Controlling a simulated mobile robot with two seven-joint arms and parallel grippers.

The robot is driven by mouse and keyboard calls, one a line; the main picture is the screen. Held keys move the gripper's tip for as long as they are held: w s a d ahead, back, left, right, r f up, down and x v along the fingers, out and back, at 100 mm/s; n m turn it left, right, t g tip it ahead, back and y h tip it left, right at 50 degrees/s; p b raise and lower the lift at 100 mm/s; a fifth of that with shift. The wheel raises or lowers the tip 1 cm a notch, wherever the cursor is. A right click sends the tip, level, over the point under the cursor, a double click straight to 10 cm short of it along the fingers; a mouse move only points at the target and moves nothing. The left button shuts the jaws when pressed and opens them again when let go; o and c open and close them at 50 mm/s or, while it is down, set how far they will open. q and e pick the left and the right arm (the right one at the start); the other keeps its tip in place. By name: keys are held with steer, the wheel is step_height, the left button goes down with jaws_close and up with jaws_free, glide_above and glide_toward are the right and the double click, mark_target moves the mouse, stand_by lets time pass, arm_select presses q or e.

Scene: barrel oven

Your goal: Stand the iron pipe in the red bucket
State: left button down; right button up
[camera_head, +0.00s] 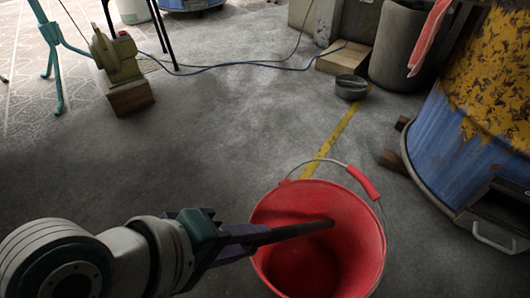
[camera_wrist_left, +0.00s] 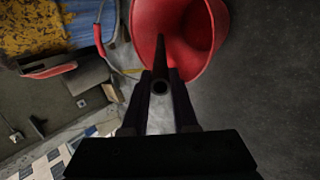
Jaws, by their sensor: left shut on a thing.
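The red bucket (camera_head: 364,239) stands on the floor at the bottom centre-right of the head view, its mouth open and its wire handle with red grip raised at the back. The iron pipe (camera_head: 303,229) is a dark tube, held roughly level, its far end over the bucket's mouth. My left gripper (camera_head: 252,236) is shut on the pipe, left of the bucket. In the left wrist view the pipe (camera_wrist_left: 160,66) lies between the fingers of the left gripper (camera_wrist_left: 160,88), its hollow near end facing the camera, with the red bucket (camera_wrist_left: 209,50) beyond. My right gripper is not in view.
A blue and yellow barrel oven (camera_head: 440,150) stands at the right. A small dark bowl (camera_head: 351,88) and a grey bin (camera_head: 397,50) are at the back. A blower on a wooden block (camera_head: 130,97) is at the left. The floor left of the bucket is clear.

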arm_select(q)
step_height(320, 180, down, 13)
steer(key=b, duration=0.8)
steer(key=shift+f+b, duration=0.15)
steer(key=shift+b, duration=0.15)
steer(key=c, duration=0.7)
jaws_free()
